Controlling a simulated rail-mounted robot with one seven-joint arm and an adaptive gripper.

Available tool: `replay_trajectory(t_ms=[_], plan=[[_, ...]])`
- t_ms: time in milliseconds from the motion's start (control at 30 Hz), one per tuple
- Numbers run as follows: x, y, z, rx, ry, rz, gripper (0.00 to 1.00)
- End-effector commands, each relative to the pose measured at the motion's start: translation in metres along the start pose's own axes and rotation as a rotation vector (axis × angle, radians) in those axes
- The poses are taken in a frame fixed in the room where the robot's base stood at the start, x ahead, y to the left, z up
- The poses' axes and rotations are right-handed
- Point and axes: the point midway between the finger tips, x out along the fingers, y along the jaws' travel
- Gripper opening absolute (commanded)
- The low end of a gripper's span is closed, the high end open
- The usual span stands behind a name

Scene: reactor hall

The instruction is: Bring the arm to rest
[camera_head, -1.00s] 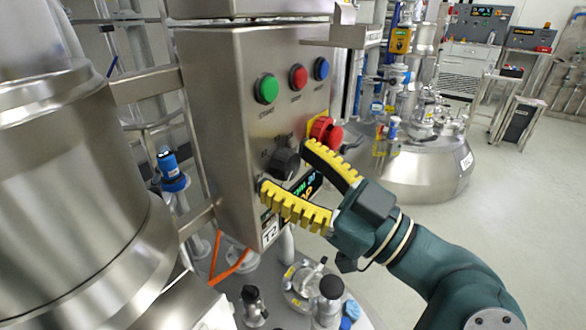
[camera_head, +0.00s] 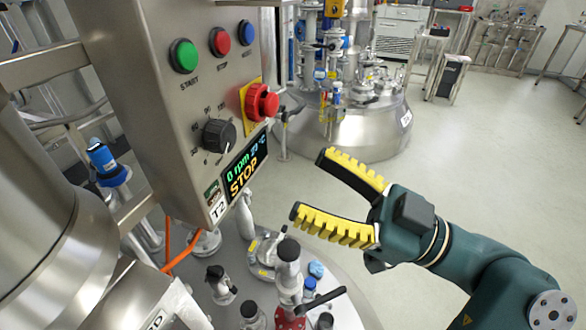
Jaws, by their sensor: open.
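My gripper (camera_head: 312,188) is open and empty, its two yellow ribbed fingers spread and pointing left. It is in the middle of the head view, to the right of the control box (camera_head: 150,110) and apart from it. My arm reaches in from the lower right. The plate below reads T2.
Below the box, a steel vessel lid (camera_head: 345,313) bears several fittings and valves, under and left of my gripper. Another steel vessel (camera_head: 375,128) stands behind my gripper. Open floor (camera_head: 490,180) lies to the right. A large steel cylinder (camera_head: 40,200) fills the left side.

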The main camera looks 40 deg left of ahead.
Motion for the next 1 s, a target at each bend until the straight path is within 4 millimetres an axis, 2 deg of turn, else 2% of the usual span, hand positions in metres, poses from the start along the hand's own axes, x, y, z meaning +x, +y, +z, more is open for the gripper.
replay_trajectory(t_ms=[467, 667, 733, 867, 933, 1000], plan=[[0.001, 0.000, -0.001, -0.001, 0.000, -0.001, 0.70], [0.033, 0.007, -0.039, 0.044, 0.017, -0.020, 0.70], [0.047, 0.009, -0.043, 0.039, -0.044, 0.004, 0.70], [0.060, 0.032, -0.041, 0.016, -0.257, 0.193, 0.70], [0.052, 0.048, -0.044, 0.004, -0.373, 0.351, 0.70], [0.036, 0.062, -0.057, -0.019, -0.466, 0.531, 0.70]])
